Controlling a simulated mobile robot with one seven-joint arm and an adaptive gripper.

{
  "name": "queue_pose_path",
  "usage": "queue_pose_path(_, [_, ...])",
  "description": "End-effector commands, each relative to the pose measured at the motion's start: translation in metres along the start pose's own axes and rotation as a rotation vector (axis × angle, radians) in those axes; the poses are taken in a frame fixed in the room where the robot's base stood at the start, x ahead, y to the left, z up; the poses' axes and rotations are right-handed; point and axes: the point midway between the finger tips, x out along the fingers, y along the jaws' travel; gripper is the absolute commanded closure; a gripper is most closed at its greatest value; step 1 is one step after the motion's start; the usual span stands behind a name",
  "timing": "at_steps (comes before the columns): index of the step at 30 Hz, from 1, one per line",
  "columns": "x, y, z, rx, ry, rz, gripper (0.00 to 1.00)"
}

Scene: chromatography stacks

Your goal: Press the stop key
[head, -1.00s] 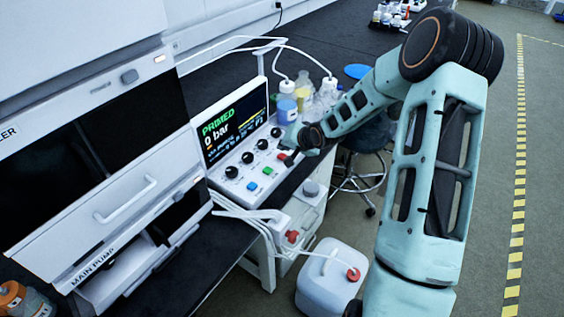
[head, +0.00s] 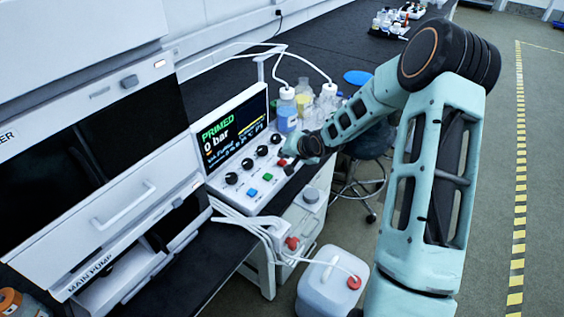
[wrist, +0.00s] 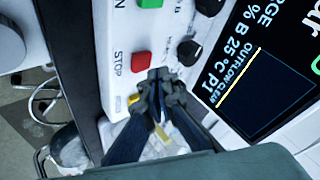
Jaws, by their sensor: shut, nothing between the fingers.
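The stop key is a square red key (wrist: 141,61) with the printed word STOP beside it, on the white control panel (wrist: 118,15). In the head view the red key (head: 282,162) is at the right end of the key row, partly hidden by my gripper. My gripper (wrist: 158,76) is shut and empty, its dark fingertips together right beside the red key in the wrist view. I cannot tell whether they touch the key or hover over the panel. My gripper also shows in the head view (head: 290,166), small and dark. The screen (head: 232,130) reads PRIMED, 0 bar.
A green key (head: 267,177) and a blue key (head: 252,192) share the row. Black knobs (head: 247,163) line the panel above them. Bottles with tubing (head: 287,110) stand just behind my gripper. A white jug (head: 330,280) is on the floor below.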

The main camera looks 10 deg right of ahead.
Motion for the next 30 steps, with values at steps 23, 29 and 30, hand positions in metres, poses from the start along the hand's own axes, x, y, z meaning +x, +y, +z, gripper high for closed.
queue_pose_path(23, [0.0063,0.0046,0.0044,0.001,0.0,0.0,1.0])
queue_pose_path(29, [0.0059,0.0043,0.0041,0.0,0.0,0.0,1.0])
queue_pose_path(30, [0.0059,0.0043,0.0041,0.0,0.0,0.0,1.0])
